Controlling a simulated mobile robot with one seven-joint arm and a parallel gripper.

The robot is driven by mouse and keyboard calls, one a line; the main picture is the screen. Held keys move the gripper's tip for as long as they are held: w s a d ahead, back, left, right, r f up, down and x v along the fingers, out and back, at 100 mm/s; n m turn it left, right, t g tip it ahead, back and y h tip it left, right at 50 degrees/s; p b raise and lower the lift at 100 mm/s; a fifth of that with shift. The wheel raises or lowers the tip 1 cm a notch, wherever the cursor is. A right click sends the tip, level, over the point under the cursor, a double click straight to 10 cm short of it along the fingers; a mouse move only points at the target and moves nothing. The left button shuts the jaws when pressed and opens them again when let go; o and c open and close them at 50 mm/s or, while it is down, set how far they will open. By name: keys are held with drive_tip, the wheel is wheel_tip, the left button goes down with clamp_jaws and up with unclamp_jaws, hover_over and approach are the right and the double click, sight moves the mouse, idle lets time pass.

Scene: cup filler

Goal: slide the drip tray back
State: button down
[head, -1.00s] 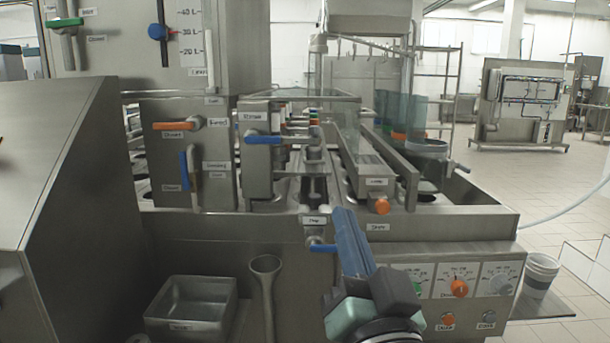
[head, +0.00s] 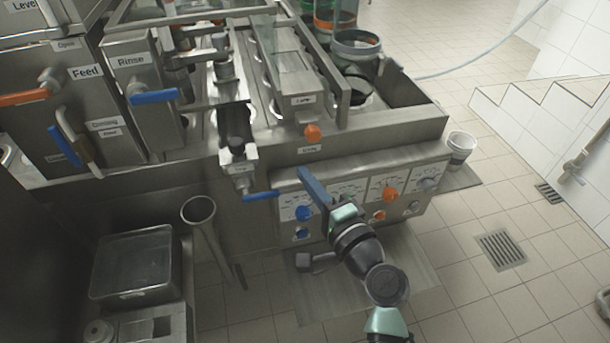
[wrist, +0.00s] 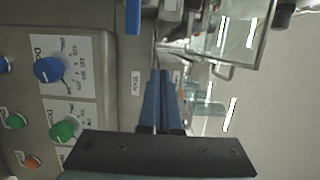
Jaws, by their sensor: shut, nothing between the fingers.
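A long steel front with a small, hard-to-read label (head: 309,149) runs along the machine above the dial panel; it may be the drip tray (head: 385,139). I cannot tell how far it stands out. My gripper (head: 304,172) is shut and empty, its blue fingers just in front of the dial panel, below that label. In the wrist view my gripper (wrist: 160,73) shows two blue fingers side by side, pointing at the labelled steel strip (wrist: 136,105). I cannot tell whether the tips touch it.
A blue-handled valve (head: 260,196) sits left of my fingers, and an orange knob (head: 312,132) above them. The dial panel (head: 375,195) is below. A white bucket (head: 459,146) stands right; the floor there is open.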

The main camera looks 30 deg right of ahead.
drive_tip(key=w+a+p, duration=0.1)
drive_tip(key=w+a, duration=0.2)
drive_tip(key=w, duration=0.4)
drive_tip(key=shift+w+a, duration=0.2)
drive_tip(key=shift+a, duration=0.15)
drive_tip(key=w+a+p, duration=0.2)
drive_tip(key=w+a, duration=0.1)
drive_tip(key=a, duration=0.8)
drive_tip(key=shift+w+a+p, duration=0.15)
drive_tip(key=shift+a+p, duration=0.15)
drive_tip(key=shift+a, duration=0.1)
